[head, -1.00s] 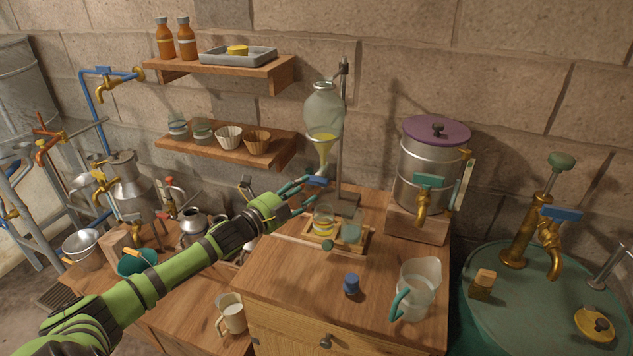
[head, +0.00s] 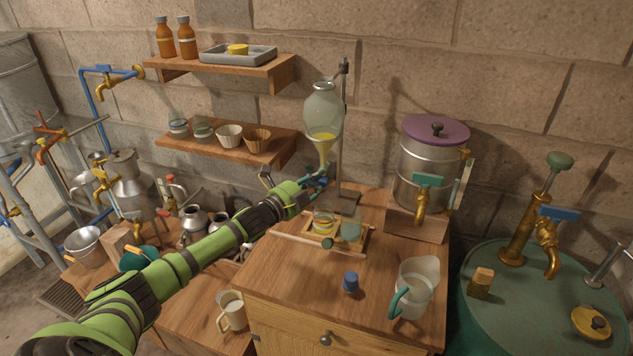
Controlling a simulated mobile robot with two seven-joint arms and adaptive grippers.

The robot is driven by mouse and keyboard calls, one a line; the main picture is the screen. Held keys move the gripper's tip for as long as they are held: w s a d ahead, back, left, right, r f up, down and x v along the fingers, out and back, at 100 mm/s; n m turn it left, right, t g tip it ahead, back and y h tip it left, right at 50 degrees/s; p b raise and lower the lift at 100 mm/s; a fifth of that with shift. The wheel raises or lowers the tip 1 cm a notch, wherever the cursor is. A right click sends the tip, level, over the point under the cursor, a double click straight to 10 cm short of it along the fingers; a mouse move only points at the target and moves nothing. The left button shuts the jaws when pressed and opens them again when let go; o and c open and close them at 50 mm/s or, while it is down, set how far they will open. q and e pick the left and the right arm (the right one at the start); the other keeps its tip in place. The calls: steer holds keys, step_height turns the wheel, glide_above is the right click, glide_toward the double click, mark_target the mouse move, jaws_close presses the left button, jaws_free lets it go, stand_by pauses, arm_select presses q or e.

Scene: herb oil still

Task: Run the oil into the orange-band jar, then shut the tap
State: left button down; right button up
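A glass separating funnel (head: 322,112) hangs on a metal stand, with yellow oil (head: 325,145) in its lower part. Its blue-handled tap, below the oil, is mostly hidden by my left gripper (head: 317,181). The fingers are at the tap; whether they are closed on the handle I cannot tell. A small glass jar (head: 323,223) with a yellow-orange band stands on a wooden tray (head: 290,237) below the funnel. A second jar (head: 350,232), greenish, stands to its right. No stream of oil is clearly visible. My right gripper is not in view.
A blue cap (head: 351,283) and a glass jug (head: 416,286) stand at the front of the wooden cabinet. A steel vessel (head: 428,165) with a purple lid stands to the right. A shelf (head: 215,150) with jars and cups is behind my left arm.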

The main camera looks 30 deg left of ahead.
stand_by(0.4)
arm_select(q)
steer(key=n+b, duration=0.1)
steer(key=n+t+b, duration=0.1)
steer(key=n+b, duration=0.1)
steer(key=shift+d+f+n, duration=0.1)
steer(key=shift+f+n, duration=0.05)
steer(key=shift+n, duration=0.15)
steer(key=n+t+b, duration=0.1)
steer(key=n, duration=0.2)
steer(key=shift+y+b, duration=0.3)
steer(key=shift+b, duration=0.05)
steer(key=n+t+y+b, duration=0.1)
steer(key=n, duration=0.2)
steer(key=shift+d, duration=0.1)
steer(key=n, duration=0.1)
steer(key=n+y, duration=0.1)
steer(key=n, duration=0.1)
steer(key=n+t+y+b, duration=0.1)
steer(key=n, duration=0.1)
steer(key=shift+r, duration=0.25)
steer(key=shift+r+n+y, duration=0.1)
steer(key=shift+n+y, duration=0.65)
steer(key=shift+n, duration=0.65)
steer(key=shift+r+n+y, duration=0.1)
steer(key=shift+n+y, duration=0.65)
steer(key=shift+n, duration=0.65)
